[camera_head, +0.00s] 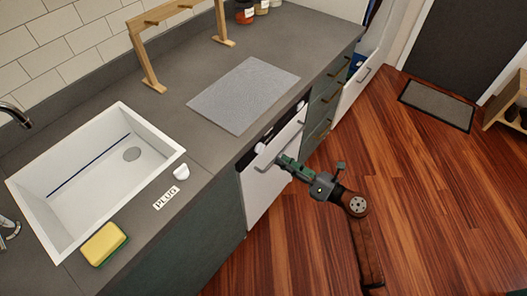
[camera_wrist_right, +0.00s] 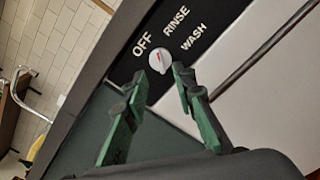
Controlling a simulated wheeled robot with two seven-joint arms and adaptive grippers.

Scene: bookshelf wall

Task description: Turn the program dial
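The program dial (camera_wrist_right: 160,58) is a small white round knob with a red mark, on a black panel lettered OFF, RINSE and WASH. I cannot tell exactly which word the mark points at. My right gripper (camera_wrist_right: 159,74) has its two green fingers apart, with the tips just short of the dial, one to each side of it. No contact is clear. In the head view my right gripper (camera_head: 284,161) is at the top front of the white dishwasher (camera_head: 262,193); the dial is not clear there. My left gripper is out of view.
A bar handle (camera_wrist_right: 240,72) runs across the front, right of the dial. The grey counter (camera_head: 205,140) overhangs above, with a white sink (camera_head: 165,152), a yellow sponge (camera_head: 103,243) and a grey mat (camera_head: 243,95). The wooden floor (camera_head: 430,190) to the right is clear.

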